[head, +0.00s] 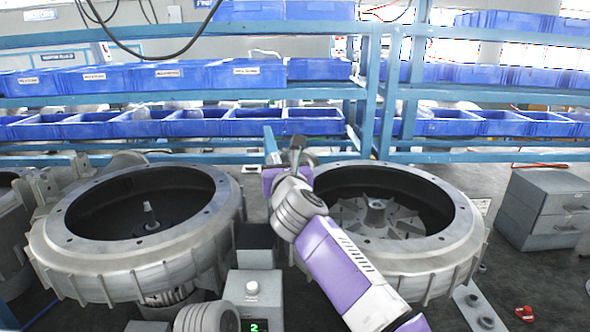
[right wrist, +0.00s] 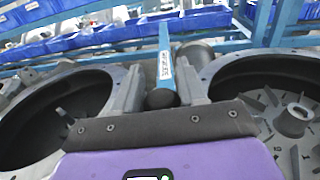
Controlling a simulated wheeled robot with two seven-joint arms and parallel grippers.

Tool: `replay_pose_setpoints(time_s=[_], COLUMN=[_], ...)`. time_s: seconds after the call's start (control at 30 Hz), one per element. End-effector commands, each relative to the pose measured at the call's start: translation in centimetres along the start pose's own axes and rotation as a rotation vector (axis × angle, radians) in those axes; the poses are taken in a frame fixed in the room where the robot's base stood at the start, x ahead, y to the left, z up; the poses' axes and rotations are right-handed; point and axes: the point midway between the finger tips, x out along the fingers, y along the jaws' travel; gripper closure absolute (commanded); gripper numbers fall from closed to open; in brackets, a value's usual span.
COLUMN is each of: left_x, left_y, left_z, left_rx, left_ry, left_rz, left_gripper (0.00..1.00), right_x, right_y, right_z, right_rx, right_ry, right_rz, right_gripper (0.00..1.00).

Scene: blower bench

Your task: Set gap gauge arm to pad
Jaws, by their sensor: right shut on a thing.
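The gap gauge arm appears as a slim blue bar (head: 270,145) between the two blower housings in the head view. In the right wrist view the blue bar (right wrist: 165,58) carries a white label and has a dark round knob (right wrist: 161,98) at its near end. My right gripper (head: 284,162) reaches in between the housings and is shut on the gauge arm; its own body hides the grip. I cannot make out the pad. My left gripper is out of view.
A left housing (head: 140,276) and a right housing (head: 445,262), holding a finned impeller (head: 376,212), flank my arm. A grey control box (head: 252,312) showing "2" stands in front. Grey drawers (head: 548,210) stand at right; red parts (head: 524,313) lie nearby. Blue bins (head: 255,122) line the back.

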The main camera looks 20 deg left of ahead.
Motion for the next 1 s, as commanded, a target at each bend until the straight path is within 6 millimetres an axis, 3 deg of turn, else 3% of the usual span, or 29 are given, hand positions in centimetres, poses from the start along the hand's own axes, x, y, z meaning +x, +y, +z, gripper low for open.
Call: replay_pose_setpoints(time_s=[0.5,1.0], left_x=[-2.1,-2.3], left_y=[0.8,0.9], left_z=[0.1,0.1], left_rx=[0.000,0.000], left_ry=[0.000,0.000], left_rz=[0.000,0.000], left_gripper=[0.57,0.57], right_x=[0.2,0.2], right_y=[5.6,6.3], right_z=[0.4,0.2], right_rx=[0.000,0.001], right_ry=[-0.007,-0.011], right_rz=[-0.134,-0.156], right_gripper=[1.00,1.00])
